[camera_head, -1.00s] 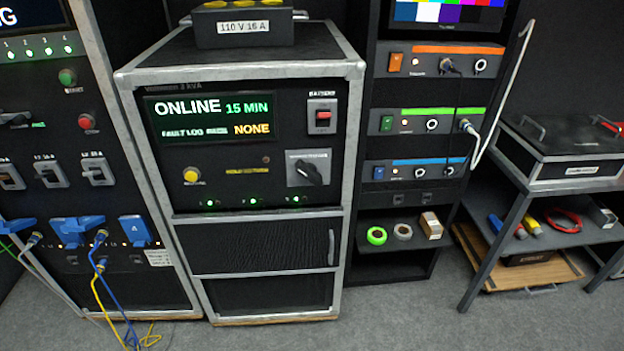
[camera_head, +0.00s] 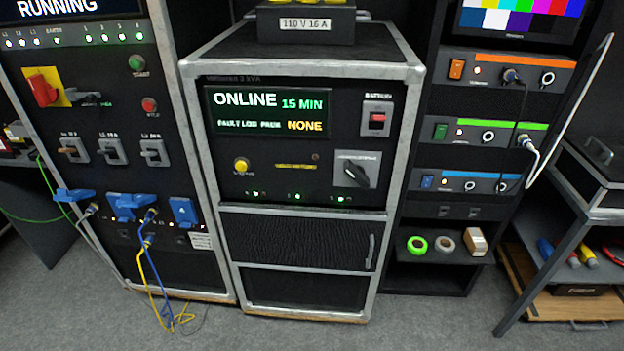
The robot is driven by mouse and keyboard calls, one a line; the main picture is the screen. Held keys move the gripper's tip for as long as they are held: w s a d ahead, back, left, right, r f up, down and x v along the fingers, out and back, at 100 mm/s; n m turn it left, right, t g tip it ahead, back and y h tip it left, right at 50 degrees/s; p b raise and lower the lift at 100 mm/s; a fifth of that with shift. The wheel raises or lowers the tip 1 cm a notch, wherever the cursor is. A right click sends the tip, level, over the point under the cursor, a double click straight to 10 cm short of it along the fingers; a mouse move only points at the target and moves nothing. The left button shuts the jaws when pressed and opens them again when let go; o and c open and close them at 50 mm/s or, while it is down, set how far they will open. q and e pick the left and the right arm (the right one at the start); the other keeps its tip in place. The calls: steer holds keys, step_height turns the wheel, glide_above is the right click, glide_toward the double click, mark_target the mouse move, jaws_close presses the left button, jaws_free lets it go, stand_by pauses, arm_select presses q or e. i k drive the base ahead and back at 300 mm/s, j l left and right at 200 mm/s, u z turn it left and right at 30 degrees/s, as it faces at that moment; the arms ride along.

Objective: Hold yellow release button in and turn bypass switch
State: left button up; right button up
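The yellow release button (camera_head: 242,166) sits on the lower left of the black UPS panel in the middle rack. The bypass switch (camera_head: 357,171) is a black rotary knob on a grey plate at the panel's lower right, its pointer slanting down to the right. The display (camera_head: 268,112) above reads ONLINE, 15 MIN, and fault log NONE. A red battery switch (camera_head: 377,118) is at the upper right. Neither of my grippers shows in the head view.
A power panel with a red rotary switch (camera_head: 43,88) and blue plugs (camera_head: 128,206) stands left. An equipment rack (camera_head: 492,130) and a metal-legged table (camera_head: 560,255) stand right. Cables (camera_head: 150,262) hang to the floor at left. Grey floor (camera_head: 390,325) in front looks clear.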

mark_target(240, 166)
steer(key=i+j, duration=0.25)
steer(key=i, duration=0.2)
steer(key=i+j, duration=0.3)
steer(key=i, duration=0.1)
